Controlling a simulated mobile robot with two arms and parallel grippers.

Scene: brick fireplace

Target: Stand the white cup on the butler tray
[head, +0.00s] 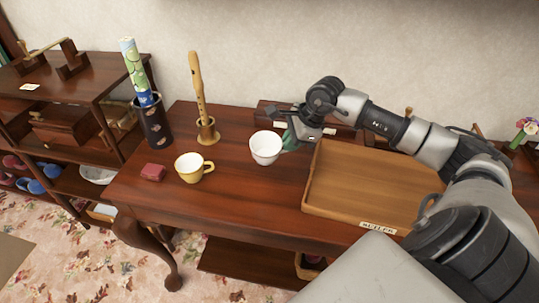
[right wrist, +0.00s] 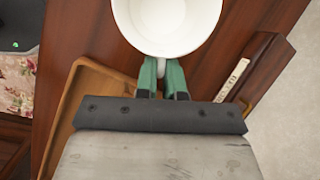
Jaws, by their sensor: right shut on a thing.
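The white cup (head: 265,148) is upright near the middle of the dark wooden table, left of the butler tray. My right gripper (head: 291,136) has green fingertips and is shut on the cup's handle side. In the right wrist view the fingers (right wrist: 162,76) close around the handle, with the cup (right wrist: 168,28) just beyond them. I cannot tell if the cup touches the table. The butler tray (head: 320,208) is a shallow, light wooden tray with a label on its front; its visible floor is empty. Its edge also shows in the right wrist view (right wrist: 62,105). My left gripper is out of view.
My arm passes over the tray's right side.

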